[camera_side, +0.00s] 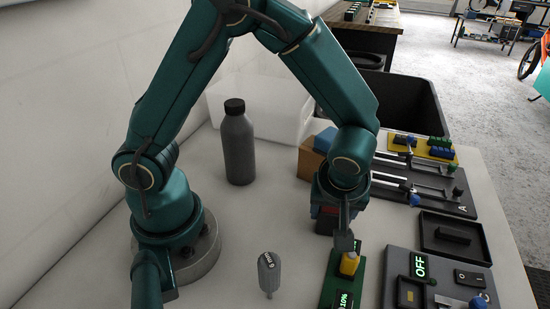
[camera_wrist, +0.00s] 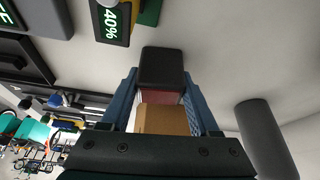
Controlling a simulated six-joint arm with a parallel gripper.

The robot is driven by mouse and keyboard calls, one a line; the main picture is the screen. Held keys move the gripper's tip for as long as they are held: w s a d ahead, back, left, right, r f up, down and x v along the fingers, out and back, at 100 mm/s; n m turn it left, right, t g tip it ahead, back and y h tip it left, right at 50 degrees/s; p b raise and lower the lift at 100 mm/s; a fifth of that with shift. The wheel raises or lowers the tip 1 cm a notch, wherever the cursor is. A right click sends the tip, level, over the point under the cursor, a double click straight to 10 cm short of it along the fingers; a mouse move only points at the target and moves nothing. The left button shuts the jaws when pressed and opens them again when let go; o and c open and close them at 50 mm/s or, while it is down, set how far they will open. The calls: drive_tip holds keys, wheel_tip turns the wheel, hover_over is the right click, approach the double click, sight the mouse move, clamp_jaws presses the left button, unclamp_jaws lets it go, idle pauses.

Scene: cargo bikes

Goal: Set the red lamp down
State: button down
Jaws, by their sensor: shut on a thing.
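The red lamp (camera_wrist: 164,68) shows in the wrist view as a dark block with a red part, held between the two blue fingers of my gripper (camera_wrist: 160,84). In the side view my gripper (camera_side: 338,214) points down over the white table, left of the black tray. The lamp's dark and red body (camera_side: 326,220) shows there at the gripper's lower end, partly hidden by it. It is close to the tabletop; I cannot tell whether it touches.
A green board (camera_side: 333,285) with a yellow part and a display is just in front. A grey OFF panel (camera_side: 450,283), black tray (camera_side: 455,237), grey bottle (camera_side: 238,145), cardboard box (camera_side: 309,161) and small grey labelled object (camera_side: 268,272) stand around. The table between bottle and gripper is clear.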

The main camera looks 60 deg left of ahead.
drive_tip(key=shift+r, duration=0.1)
wheel_tip(320, 180, up, 4)
drive_tip(key=shift+w+r, duration=0.1)
drive_tip(key=shift+r, duration=0.05)
drive_tip(key=s+a+r, duration=0.3)
drive_tip(key=a+r, duration=0.3)
drive_tip(key=a, duration=0.4)
wheel_tip(320, 180, up, 12)
drive_tip(key=a, duration=0.2)
drive_tip(key=s+a+n+g, duration=0.35)
drive_tip(key=a+n, duration=0.55)
drive_tip(key=a, duration=0.3)
drive_tip(key=s+a+n+g, duration=0.3)
drive_tip(key=s+a+n, duration=0.4)
drive_tip(key=s+n, duration=0.1)
drive_tip(key=shift+m+t, duration=0.3)
drive_tip(key=shift+t, duration=0.05)
wheel_tip(320, 180, down, 18)
drive_tip(key=shift+w+r, duration=0.1)
drive_tip(key=shift+f, duration=2.25)
drive_tip(key=shift+f, duration=0.1)
